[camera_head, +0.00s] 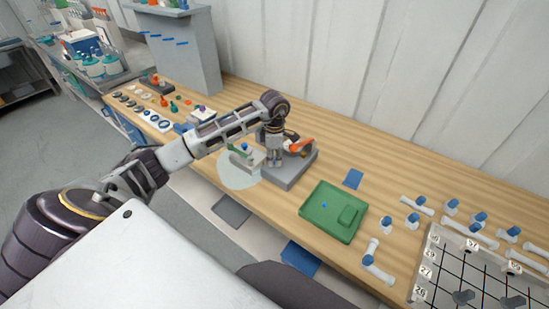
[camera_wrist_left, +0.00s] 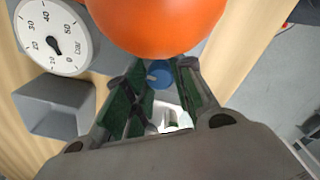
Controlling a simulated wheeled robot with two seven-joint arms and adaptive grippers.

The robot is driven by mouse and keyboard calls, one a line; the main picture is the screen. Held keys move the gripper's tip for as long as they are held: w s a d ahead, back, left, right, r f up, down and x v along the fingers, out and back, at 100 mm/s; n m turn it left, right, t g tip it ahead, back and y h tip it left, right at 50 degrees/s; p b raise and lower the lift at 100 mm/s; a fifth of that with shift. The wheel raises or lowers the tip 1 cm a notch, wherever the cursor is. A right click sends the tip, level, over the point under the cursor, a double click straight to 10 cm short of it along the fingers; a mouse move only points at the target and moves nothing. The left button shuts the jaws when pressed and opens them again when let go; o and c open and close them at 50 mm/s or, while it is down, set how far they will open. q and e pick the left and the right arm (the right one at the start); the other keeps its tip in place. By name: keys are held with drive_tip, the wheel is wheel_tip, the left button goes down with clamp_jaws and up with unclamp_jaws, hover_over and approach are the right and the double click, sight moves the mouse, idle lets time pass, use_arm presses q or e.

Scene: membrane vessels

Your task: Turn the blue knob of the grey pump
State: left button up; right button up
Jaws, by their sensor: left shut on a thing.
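My left gripper (camera_head: 275,162) points down at the grey pump (camera_head: 296,180) on the wooden bench. In the left wrist view the blue knob (camera_wrist_left: 159,76) lies between the fingers of the left gripper (camera_wrist_left: 160,78), which are shut on it. In the head view the gripper hides the gripped knob. A large orange rounded part (camera_wrist_left: 155,22) fills the top of the wrist view, close to the fingertips. An orange part (camera_head: 301,145) also shows beside the gripper in the head view. My right gripper is not in view.
A white pressure gauge (camera_wrist_left: 54,37) and a grey block (camera_wrist_left: 55,106) are beside the fingers. A green tray (camera_head: 318,222) lies to the right of the pump. Several blue-capped white tubes and a numbered grid board (camera_head: 437,262) are farther right. Small parts lie at the left.

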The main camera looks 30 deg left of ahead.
use_arm(q)
drive_tip(key=shift+n, duration=0.5)
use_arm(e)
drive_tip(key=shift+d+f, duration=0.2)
use_arm(q)
drive_tip(key=n+b, duration=0.1)
drive_tip(key=n, duration=0.2)
drive_tip(key=n+b, duration=0.1)
drive_tip(key=n, duration=0.4)
drive_tip(key=shift+n, duration=1.1)
drive_tip(key=n, duration=0.2)
drive_tip(key=shift+n+b, duration=0.4)
drive_tip(key=shift+n, duration=1.9)
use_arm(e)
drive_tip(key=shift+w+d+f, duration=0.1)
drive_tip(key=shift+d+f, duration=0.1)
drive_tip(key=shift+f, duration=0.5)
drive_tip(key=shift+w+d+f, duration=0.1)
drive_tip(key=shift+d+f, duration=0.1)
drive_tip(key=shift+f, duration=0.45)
